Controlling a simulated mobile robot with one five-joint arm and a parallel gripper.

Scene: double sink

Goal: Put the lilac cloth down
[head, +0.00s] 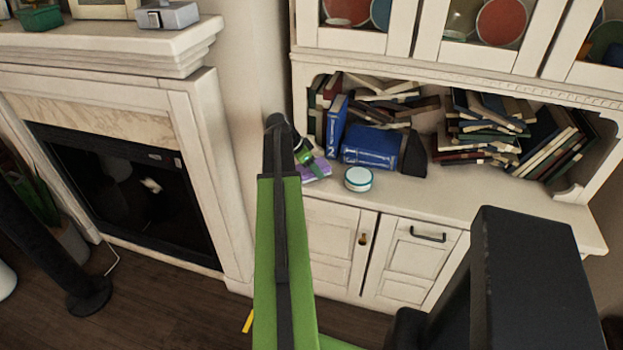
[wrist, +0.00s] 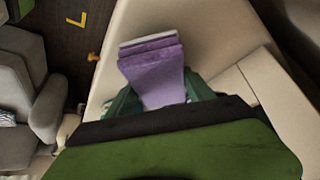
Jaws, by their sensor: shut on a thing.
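The lilac cloth (head: 318,168) shows at the left end of the cabinet's counter in the head view, beside my gripper (head: 304,157). In the wrist view the lilac cloth (wrist: 158,75) is folded, with a pale edge at its far end. It lies between the two green fingers of my gripper (wrist: 163,95), which is shut on it. The cloth's near end is hidden by my gripper. I cannot tell whether its underside touches the counter.
The cabinet counter (head: 480,205) has free room to the right. A round white-and-teal tin (head: 358,179) stands right of the cloth. Blue books (head: 370,147) and a dark wedge-shaped object (head: 413,155) stand behind. A fireplace (head: 120,170) is at left.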

